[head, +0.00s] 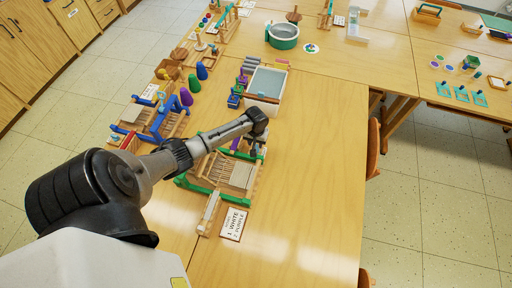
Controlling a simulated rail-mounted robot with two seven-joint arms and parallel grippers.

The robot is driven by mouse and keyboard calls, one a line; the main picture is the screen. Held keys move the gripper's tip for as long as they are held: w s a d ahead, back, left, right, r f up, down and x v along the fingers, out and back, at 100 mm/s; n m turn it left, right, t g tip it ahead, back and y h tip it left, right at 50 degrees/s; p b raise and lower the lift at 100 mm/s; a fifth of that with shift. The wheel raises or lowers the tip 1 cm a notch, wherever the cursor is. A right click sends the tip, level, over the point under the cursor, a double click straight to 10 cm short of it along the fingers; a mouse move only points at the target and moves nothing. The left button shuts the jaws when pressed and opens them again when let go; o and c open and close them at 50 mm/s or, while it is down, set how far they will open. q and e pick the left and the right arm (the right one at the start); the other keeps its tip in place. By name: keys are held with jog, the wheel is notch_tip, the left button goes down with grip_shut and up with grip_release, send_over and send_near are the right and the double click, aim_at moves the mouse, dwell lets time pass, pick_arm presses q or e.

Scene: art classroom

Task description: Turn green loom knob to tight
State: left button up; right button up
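The green loom (222,182), with green bars, a wooden frame and pale threads, stands on the table (310,170) near the middle of the view. My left arm comes in from the lower left and reaches over the loom. My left gripper (256,145) points down at the loom's far right part. Its fingers are small and dark here, and I cannot tell whether they are open or shut or touch the loom. I cannot make out the green knob or its setting; the arm hides part of the loom. My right gripper is not in view.
A blue loom (157,118) stands left of the green one. A card (233,224) and a narrow wooden piece (209,213) lie in front. A grey-topped tray (267,84) and yarn cones (194,84) are behind. The table's right side is clear.

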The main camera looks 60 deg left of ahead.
pick_arm(q)
jog(key=shift+f+b, duration=0.35)
jog(key=shift+f, duration=1.6)
grip_shut()
